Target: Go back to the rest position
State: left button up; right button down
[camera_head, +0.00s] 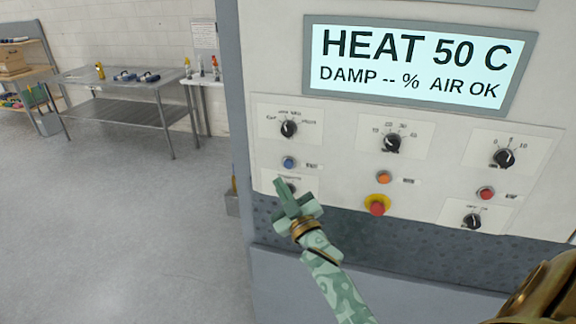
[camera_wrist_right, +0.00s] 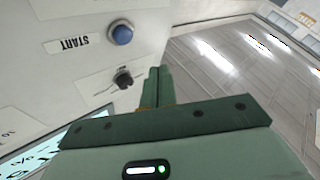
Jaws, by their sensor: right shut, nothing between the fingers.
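My right gripper (camera_head: 283,192) is shut and empty, its green fingers pointing up and left in front of the lower left of the washer's control panel (camera_head: 340,165). In the right wrist view the closed fingers (camera_wrist_right: 159,85) stand to the right of a black knob (camera_wrist_right: 123,78) and a blue START button (camera_wrist_right: 122,34). The blue button (camera_head: 289,163) shows uncovered just above the fingertips in the head view. The lower-left knob (camera_head: 291,189) is partly hidden by the fingers. I cannot tell whether they touch the panel. My left gripper is out of view.
The display (camera_head: 418,62) reads HEAT 50 C, DAMP -- % and AIR OK. A red emergency button (camera_head: 377,207) protrudes right of my gripper, with an orange button (camera_head: 384,177) above it. A steel table (camera_head: 115,80) stands far left.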

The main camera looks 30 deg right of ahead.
dwell(0.3)
notch_tip(320, 180, down, 23)
jog(key=s+a+m+g+b, duration=0.1)
jog(key=s+a+g+b, duration=0.15)
jog(key=g, duration=0.35)
jog(key=s+a+f+g+y+b, duration=0.1)
jog(key=s+f+g+b, duration=0.2)
jog(key=f, duration=0.8)
jog(key=s+a+f+g+y+b, duration=0.1)
jog(key=s+a+f+g+b, duration=0.1)
jog(key=s+f, duration=0.6)
jog(key=s+a+f+g+b, duration=0.1)
jog(key=s+f+g+b, duration=0.8)
jog(key=s+f, duration=2.6)
jog(key=s+b, duration=0.2)
jog(key=b, duration=0.4)
jog(key=shift+a+n, duration=0.3)
jog(key=shift+a, duration=0.1)
jog(key=shift+s+f, duration=0.1)
